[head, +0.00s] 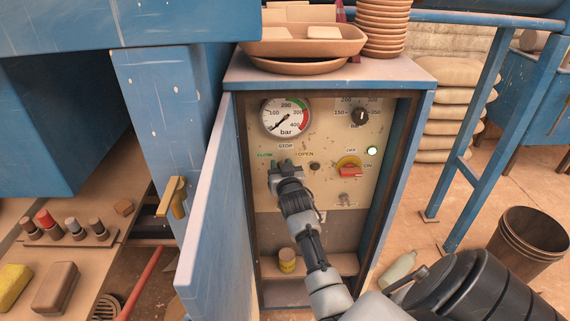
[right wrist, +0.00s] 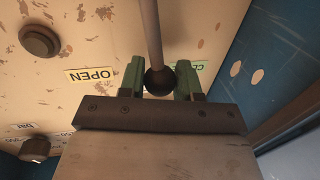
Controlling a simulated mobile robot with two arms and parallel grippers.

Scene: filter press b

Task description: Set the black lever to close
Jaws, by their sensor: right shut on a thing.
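The black lever (right wrist: 151,30) shows in the right wrist view as a dark rod ending in a round black knob (right wrist: 160,80). My right gripper (right wrist: 160,82) is shut on the knob, with one green finger on each side of it. The knob lies between the OPEN label (right wrist: 91,75) and the green CLOSE label (right wrist: 196,66), which a finger partly covers. In the head view my right gripper (head: 287,166) is at the panel, below the STOP label (head: 286,146); it hides most of the lever there. My left gripper is out of view.
The panel sits inside a blue cabinet with its door (head: 209,210) open at left. A pressure gauge (head: 286,117), a dark knob (head: 360,116), a red switch (head: 350,171) and a lit lamp (head: 372,151) surround the gripper. Stacked dishes (head: 383,30) stand on top.

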